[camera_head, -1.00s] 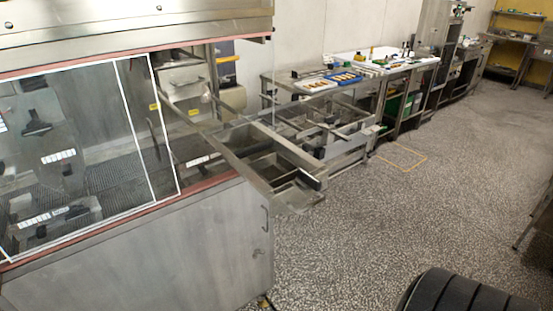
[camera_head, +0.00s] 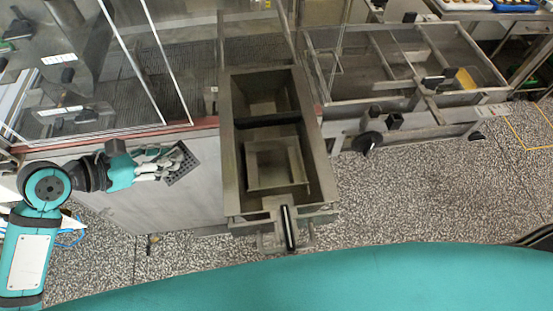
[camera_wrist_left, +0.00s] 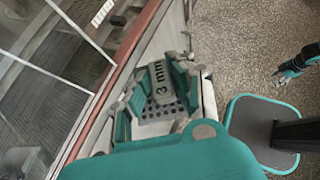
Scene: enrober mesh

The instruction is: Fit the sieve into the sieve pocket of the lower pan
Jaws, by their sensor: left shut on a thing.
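My left gripper (camera_head: 172,161) is shut on the sieve (camera_head: 183,167), a small dark perforated plate, in front of the cabinet, left of the lower pan.
The glazed machine housing (camera_head: 130,70) stands left of the pan, above a steel cabinet (camera_head: 150,200). A steel frame (camera_head: 320,85) with bars and black knobs stands to the right. The space above the pan's near half is clear.

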